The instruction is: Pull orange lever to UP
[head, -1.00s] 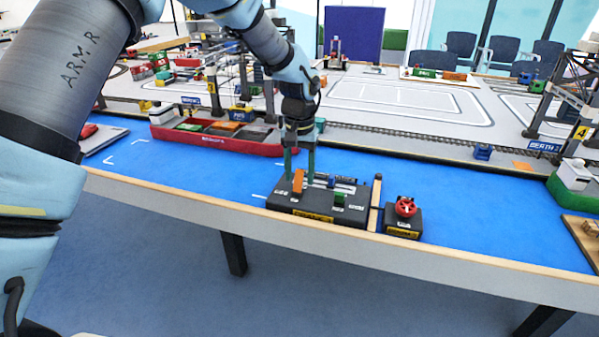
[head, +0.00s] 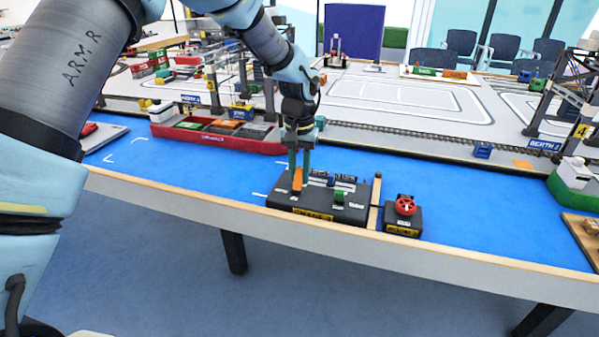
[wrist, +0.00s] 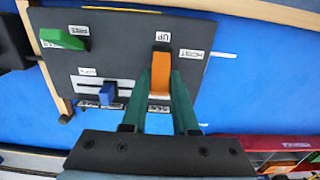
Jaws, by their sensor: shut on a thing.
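The orange lever (head: 297,181) stands at the left of a dark control panel (head: 325,212) on the blue table edge. My gripper (head: 299,172) reaches down from above, with its two green fingers shut on the lever. In the wrist view the lever (wrist: 160,92) lies between the fingers (wrist: 159,85), its top end clear of them. The label "UP" (wrist: 163,36) is just beyond that end. A blue lever (wrist: 107,95) and a green lever (wrist: 62,39) are on the same panel. The lever's base is partly hidden by my gripper.
A small box with a red wheel (head: 405,206) sits right of the panel, past a wooden strip (head: 375,200). A red ship (head: 210,137) with containers lies behind and left. The blue surface farther right is mostly clear.

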